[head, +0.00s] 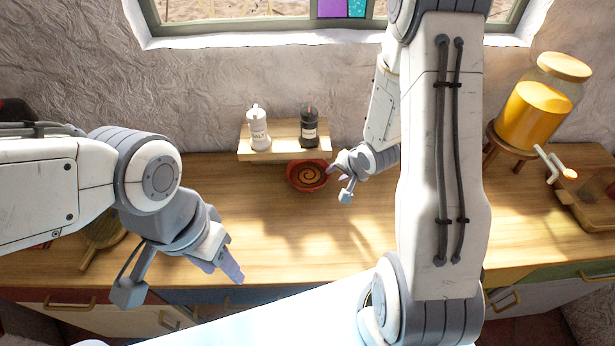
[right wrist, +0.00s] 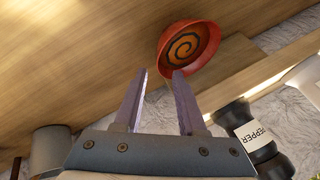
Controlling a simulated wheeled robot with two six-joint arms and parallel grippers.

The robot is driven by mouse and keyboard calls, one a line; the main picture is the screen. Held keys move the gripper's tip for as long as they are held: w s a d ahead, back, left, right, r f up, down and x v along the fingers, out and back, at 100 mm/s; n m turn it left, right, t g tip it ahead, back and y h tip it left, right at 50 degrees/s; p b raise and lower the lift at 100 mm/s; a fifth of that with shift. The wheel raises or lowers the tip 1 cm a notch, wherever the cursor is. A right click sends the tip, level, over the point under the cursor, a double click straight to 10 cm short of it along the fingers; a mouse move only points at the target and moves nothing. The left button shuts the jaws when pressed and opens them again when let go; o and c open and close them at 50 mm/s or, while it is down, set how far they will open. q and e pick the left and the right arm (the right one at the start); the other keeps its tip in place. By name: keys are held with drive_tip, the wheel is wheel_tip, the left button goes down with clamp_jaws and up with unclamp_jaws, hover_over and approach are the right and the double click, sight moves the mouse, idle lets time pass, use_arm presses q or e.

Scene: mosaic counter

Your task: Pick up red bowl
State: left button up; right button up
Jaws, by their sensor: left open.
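My right gripper (head: 333,168) is just right of the bowl in the head view. In the right wrist view its fingers (right wrist: 159,75) are apart with nothing between them; one fingertip overlaps the bowl's near rim, and I cannot tell if they touch. My left gripper (head: 238,274) is open and empty over the counter's front edge, away from the bowl.
A small wooden shelf (head: 285,154) holds a white salt shaker (head: 257,128) and a dark pepper shaker (head: 309,127) just behind the bowl. A yellow-filled jar (head: 537,112) on a stand is at right. The counter (head: 275,237) in front of the bowl is clear.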

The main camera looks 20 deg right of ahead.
sight(326, 179)
drive_tip(key=x, duration=0.5)
drive_tip(key=shift+w+a+f+p, duration=0.15)
drive_tip(key=shift+w+f+p, duration=0.1)
drive_tip(key=shift+f+p, duration=0.3)
drive_tip(key=p+x, duration=0.1)
drive_tip(key=x, duration=0.2)
drive_tip(key=shift+w+f, duration=0.2)
drive_tip(key=shift+f, duration=0.2)
clamp_jaws()
drive_tip(key=shift+r, duration=0.1)
idle(0.6)
